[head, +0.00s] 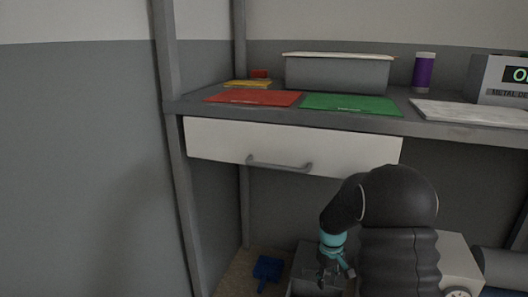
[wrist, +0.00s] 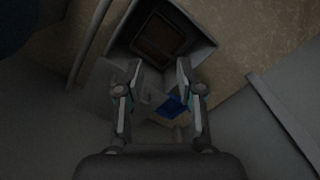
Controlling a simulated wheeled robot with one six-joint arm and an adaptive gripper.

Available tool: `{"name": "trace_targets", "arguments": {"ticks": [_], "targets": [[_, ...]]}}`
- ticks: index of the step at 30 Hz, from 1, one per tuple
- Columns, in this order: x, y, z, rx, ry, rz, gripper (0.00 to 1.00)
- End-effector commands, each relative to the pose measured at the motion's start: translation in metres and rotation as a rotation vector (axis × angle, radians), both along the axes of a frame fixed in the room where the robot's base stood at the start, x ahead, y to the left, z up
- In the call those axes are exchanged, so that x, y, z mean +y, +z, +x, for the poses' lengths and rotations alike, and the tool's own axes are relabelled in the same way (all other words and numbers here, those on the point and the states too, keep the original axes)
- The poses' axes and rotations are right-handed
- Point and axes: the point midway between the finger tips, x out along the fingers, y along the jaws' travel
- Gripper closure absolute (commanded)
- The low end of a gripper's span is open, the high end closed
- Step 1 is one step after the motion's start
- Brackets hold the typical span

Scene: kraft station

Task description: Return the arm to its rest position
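My arm, black with a teal wrist band, hangs down in front of the workbench in the head view. My gripper (head: 338,268) points downward, low over a dark grey open box on the floor (head: 303,270). In the wrist view my gripper (wrist: 158,72) has its two fingers spread apart, with nothing held between them. The box (wrist: 203,57) shows just beyond the fingertips, with a brown inside.
A blue dustpan-like object (head: 267,268) lies on the floor left of the box. Above is a bench with a closed white drawer (head: 290,147), red mat (head: 254,98), green mat (head: 352,104), grey bin (head: 337,75) and purple canister (head: 424,72). A white appliance (head: 455,262) stands right.

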Motion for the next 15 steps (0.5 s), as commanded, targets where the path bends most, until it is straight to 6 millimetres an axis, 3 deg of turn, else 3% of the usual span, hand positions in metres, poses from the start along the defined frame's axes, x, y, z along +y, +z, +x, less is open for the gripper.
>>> {"name": "trace_targets", "arguments": {"ticks": [1,3,15], "targets": [[0.002,0.02,-0.012,-0.007,-0.034,-0.001,0.63],[0.005,0.041,-0.028,-0.014,-0.084,-0.001,0.63],[0.02,0.147,-0.129,-0.084,-0.31,0.01,0.63]]}}
